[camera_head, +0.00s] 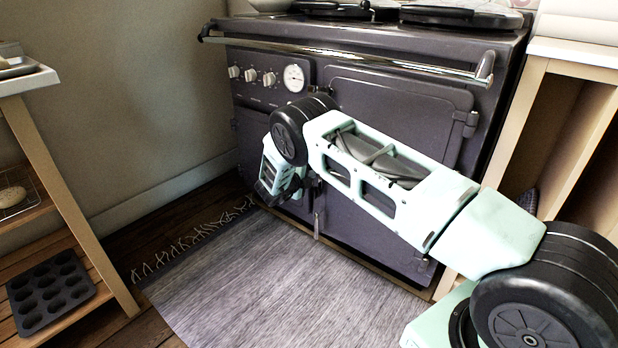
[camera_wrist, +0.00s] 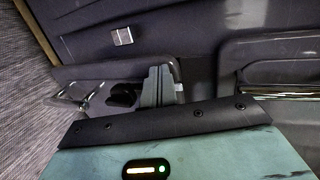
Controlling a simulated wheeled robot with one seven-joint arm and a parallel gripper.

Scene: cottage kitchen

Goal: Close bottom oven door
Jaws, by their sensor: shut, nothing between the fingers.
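The dark purple-grey range cooker (camera_head: 345,60) stands against the wall in the head view. Its lower right door (camera_head: 365,235), the bottom oven door, sits beneath the upper right door (camera_head: 400,105) and is partly hidden by my arm. It looks flush or nearly flush with the front; I cannot tell whether it is fully closed. A thin upright handle (camera_head: 317,224) shows at its left edge. My gripper (camera_head: 265,190) is low at the cooker's left part, mostly hidden by my wrist. In the wrist view my gripper (camera_wrist: 158,84) has its fingers together, empty, close to the dark cooker front.
A chrome rail (camera_head: 350,58) crosses the cooker's top front. A grey fringed rug (camera_head: 235,285) lies on the floor before it. A wooden shelf unit with a muffin tin (camera_head: 48,292) stands left; a wooden cabinet (camera_head: 530,120) stands right. The rug is clear.

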